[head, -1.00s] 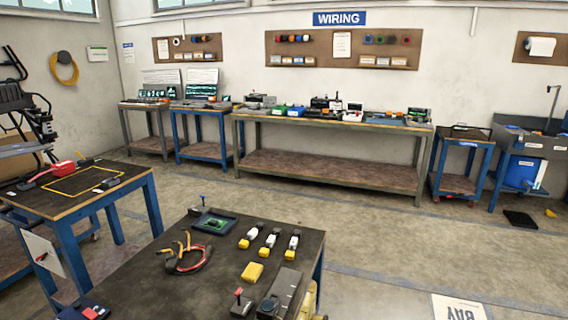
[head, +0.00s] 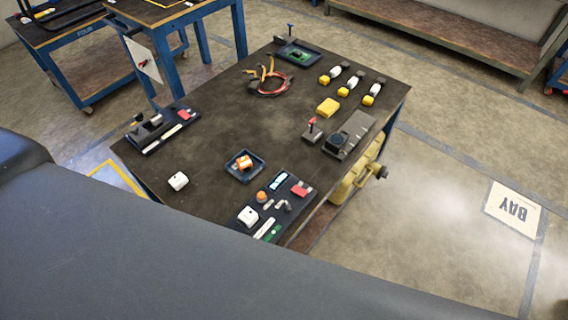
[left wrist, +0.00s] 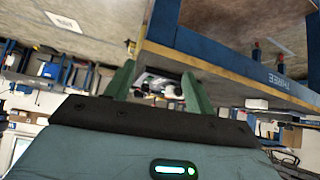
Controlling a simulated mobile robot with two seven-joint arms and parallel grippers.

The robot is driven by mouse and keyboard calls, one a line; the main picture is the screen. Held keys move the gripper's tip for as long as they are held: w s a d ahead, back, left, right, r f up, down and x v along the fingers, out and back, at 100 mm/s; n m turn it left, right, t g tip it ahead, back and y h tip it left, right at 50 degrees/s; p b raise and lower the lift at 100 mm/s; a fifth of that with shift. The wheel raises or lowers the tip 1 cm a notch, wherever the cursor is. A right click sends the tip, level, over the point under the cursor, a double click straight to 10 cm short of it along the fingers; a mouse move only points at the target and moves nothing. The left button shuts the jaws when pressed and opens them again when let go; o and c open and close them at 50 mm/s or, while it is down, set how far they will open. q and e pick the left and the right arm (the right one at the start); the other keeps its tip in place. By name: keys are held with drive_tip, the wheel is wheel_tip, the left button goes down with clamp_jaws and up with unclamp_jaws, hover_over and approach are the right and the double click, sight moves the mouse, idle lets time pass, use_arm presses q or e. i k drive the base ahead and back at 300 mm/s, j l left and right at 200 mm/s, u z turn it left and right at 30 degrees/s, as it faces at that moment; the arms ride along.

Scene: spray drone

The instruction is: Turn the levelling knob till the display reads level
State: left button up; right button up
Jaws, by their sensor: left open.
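On the workbench (head: 200,120) in the head view lies a dark panel (head: 250,226) near the front edge. It carries an orange round knob (head: 262,196), a small pale display (head: 278,181), a red part and small grey and white parts. The display's reading is too small to make out, and I cannot tell for sure which knob is the levelling knob. My left gripper (left wrist: 158,84) shows in the left wrist view with its green fingers apart and nothing clearly held. It does not show in the head view. My right gripper is in neither view.
A blue tray with an orange and white part (head: 244,163), a white block (head: 178,181), a grey box (head: 349,135), a yellow block (head: 327,108) and red cables (head: 272,84) lie on the bench.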

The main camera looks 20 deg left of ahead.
sight(286, 208)
drive_tip(key=i+l+u, duration=0.1)
drive_tip(key=u, duration=0.3)
drive_tip(key=i+l+u, duration=0.1)
drive_tip(key=l+u, duration=0.45)
drive_tip(key=u, duration=0.2)
drive_tip(key=i, duration=0.05)
